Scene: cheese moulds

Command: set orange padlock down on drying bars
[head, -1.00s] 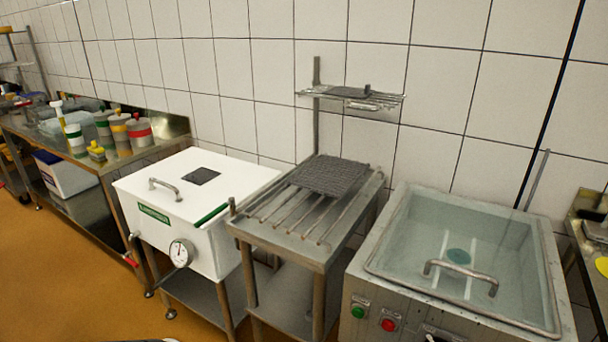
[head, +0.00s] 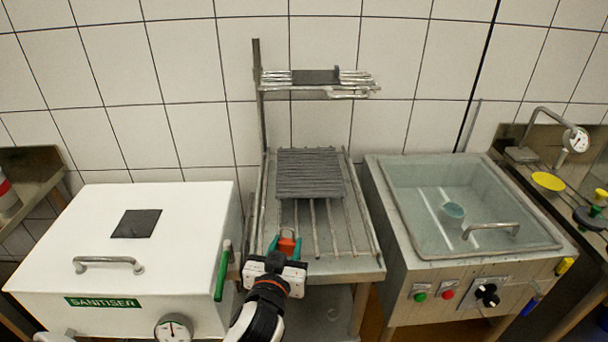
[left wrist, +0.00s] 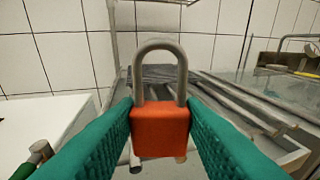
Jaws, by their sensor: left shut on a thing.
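The orange padlock (left wrist: 160,130) with a grey shackle is upright between the green fingers of my left gripper (left wrist: 160,138), which is shut on its body. In the head view, my left gripper (head: 287,250) is over the front edge of the drying bars, with the padlock (head: 288,243) showing as a small orange patch between its fingers. The drying bars (head: 333,228) are metal rods on a steel stand. Whether the padlock touches the bars cannot be told. My right gripper is not in view.
A ridged grey mat (head: 310,174) covers the rear of the bars. A wall shelf (head: 318,88) is above it. A white sanitiser box (head: 120,250) stands left and a water bath (head: 470,215) right. The front right bars are clear.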

